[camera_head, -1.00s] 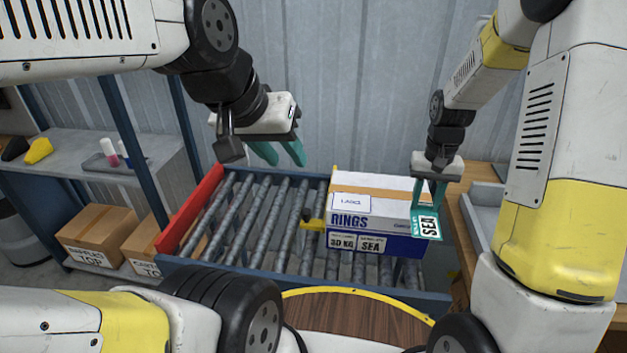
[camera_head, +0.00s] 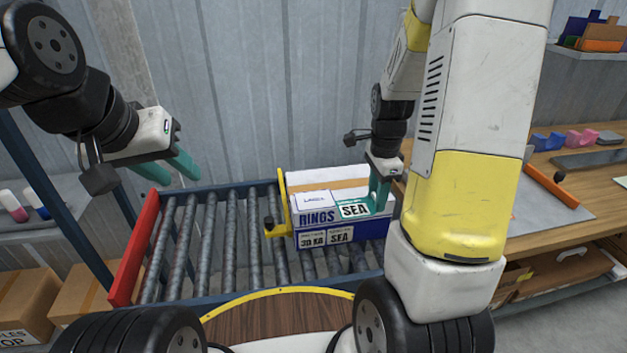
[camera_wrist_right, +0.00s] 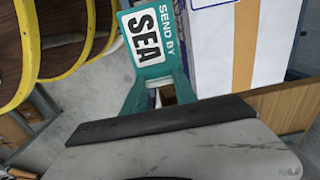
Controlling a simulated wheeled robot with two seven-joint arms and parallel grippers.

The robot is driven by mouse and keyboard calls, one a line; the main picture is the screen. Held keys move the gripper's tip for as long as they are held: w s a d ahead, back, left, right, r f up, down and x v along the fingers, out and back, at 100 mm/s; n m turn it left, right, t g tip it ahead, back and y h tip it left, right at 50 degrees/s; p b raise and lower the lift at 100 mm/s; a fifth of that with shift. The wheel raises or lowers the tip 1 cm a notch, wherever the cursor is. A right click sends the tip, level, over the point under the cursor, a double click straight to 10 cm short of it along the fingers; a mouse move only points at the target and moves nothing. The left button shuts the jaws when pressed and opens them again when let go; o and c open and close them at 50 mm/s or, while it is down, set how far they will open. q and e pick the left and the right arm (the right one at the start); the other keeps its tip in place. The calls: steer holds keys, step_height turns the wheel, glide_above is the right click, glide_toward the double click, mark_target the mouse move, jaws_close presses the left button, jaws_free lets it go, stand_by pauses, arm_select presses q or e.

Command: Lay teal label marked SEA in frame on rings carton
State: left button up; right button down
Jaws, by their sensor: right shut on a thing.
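The teal label (camera_head: 354,210) marked SEA is in my right gripper (camera_head: 376,200), which is shut on its edge. The printed frame is not clearly visible there. My left gripper (camera_head: 168,169) is open and empty, above the left end of the conveyor.
The carton stands on the roller conveyor (camera_head: 230,235), against a yellow stop (camera_head: 281,205). A red end plate (camera_head: 135,250) closes the left side. The rollers left of the carton are clear. A wooden bench (camera_head: 530,215) with a grey mat and small items is at right.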

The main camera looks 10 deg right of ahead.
glide_above(331, 197)
steer(key=shift+s+f, duration=0.1)
steer(key=shift+f, duration=2.3)
steer(key=shift+f, duration=0.15)
steer(key=c, duration=1)
jaws_free()
steer(key=shift+o, duration=0.2)
